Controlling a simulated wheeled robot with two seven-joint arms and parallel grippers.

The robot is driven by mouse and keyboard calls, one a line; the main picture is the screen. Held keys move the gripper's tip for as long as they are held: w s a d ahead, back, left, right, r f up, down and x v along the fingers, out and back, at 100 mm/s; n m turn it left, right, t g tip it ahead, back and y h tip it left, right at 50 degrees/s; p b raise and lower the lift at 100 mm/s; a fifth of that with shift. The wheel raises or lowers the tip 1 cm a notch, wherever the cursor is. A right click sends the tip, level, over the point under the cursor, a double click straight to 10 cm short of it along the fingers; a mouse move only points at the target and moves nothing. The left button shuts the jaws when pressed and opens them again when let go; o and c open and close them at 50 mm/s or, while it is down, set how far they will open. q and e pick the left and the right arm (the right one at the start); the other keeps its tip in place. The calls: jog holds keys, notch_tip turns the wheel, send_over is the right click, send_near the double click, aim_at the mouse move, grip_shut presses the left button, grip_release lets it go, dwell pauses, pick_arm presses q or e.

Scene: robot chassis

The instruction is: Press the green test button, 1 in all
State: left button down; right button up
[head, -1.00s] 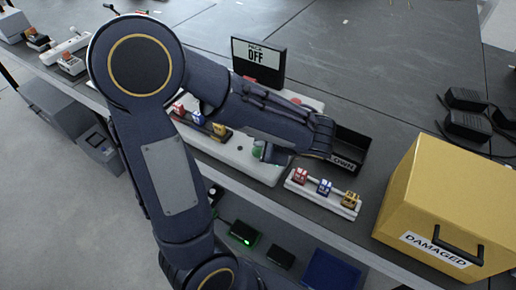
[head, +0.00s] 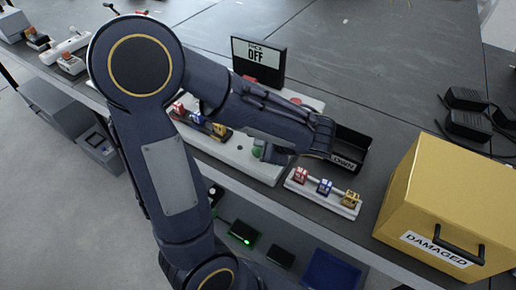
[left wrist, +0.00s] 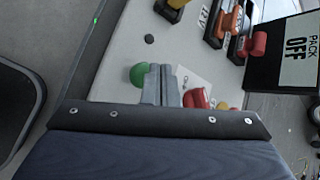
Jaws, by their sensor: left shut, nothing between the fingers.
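The round green button (head: 257,153) is on the front right part of the white panel (head: 236,160). It also shows in the left wrist view (left wrist: 139,75), where the fingers cover its right edge. My left gripper (head: 263,150) is shut and empty, with its fingertips right at the button. It shows in the left wrist view too (left wrist: 159,70). I cannot tell whether the fingertips touch the button or hang just above it. A sign (head: 257,60) behind the panel reads PACK OFF, and it shows in the left wrist view (left wrist: 297,48). My right gripper is not in view.
A small white rack (head: 322,194) with red, blue and yellow pieces stands right of the panel. A black tray (head: 350,150) lies behind it. A yellow box (head: 445,190) marked DAMAGED stands at the right. Black adapters (head: 467,122) lie farther back. The table's back middle is clear.

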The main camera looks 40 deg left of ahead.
pick_arm(q)
jog(key=shift+f, duration=0.3)
jog(key=shift+f+b, duration=0.6)
jog(key=shift+b, duration=0.1)
dwell(0.5)
jog(key=shift+r, duration=0.15)
jog(key=shift+r+p, duration=0.85)
jog(key=shift+r, duration=0.05)
notch_tip(320, 180, up, 5)
jog(key=p, duration=0.4)
dwell(0.3)
jog(key=shift+s, duration=0.1)
dwell(0.5)
